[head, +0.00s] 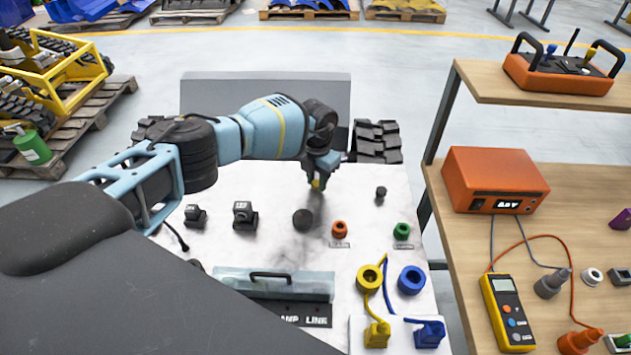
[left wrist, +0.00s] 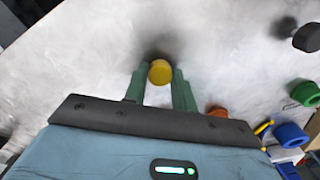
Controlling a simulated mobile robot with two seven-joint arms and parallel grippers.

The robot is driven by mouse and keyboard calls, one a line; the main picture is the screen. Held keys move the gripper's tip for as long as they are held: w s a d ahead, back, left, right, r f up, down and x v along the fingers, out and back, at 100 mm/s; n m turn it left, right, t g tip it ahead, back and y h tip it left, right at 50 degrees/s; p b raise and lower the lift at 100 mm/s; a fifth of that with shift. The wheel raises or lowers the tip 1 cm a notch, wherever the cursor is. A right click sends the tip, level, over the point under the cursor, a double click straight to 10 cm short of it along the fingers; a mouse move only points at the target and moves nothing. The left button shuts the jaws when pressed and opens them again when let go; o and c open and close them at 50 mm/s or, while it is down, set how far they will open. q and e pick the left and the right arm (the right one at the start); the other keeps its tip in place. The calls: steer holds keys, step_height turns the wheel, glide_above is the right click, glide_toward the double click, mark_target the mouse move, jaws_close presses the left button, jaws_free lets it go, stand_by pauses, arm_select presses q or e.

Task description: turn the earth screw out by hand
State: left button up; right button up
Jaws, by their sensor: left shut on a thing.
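My left gripper (head: 317,181) is over the far middle of the white panel (head: 265,185). Its green fingers (left wrist: 160,88) are shut on a round yellow piece, which I take to be the earth screw (left wrist: 160,72); it also shows as a small yellow spot in the head view (head: 316,184). A dark shadow lies on the panel beside it. I cannot tell whether the screw's lower end is in the panel or clear of it. My right gripper is not in view.
Near the gripper stand a dark round knob (head: 303,219), a black knob (head: 380,192), an orange ring (head: 339,229) and a green ring (head: 402,231). Yellow (head: 370,278) and blue (head: 411,280) sockets sit nearer. A wooden bench (head: 455,225) bounds the right.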

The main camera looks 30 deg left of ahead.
arm_select(q)
steer(key=n, duration=0.4)
steer(key=shift+d+r+p, duration=0.1)
steer(key=shift+p, duration=0.3)
steer(key=shift+n, duration=0.6)
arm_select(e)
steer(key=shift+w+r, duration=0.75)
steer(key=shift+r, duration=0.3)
arm_select(q)
steer(key=n, duration=0.2)
steer(key=shift+n+p, duration=0.3)
steer(key=shift+p, duration=0.05)
steer(key=n, duration=0.2)
steer(key=shift+n, duration=0.4)
steer(key=n, duration=0.4)
steer(key=shift+p, duration=0.35)
steer(key=shift+f, duration=0.2)
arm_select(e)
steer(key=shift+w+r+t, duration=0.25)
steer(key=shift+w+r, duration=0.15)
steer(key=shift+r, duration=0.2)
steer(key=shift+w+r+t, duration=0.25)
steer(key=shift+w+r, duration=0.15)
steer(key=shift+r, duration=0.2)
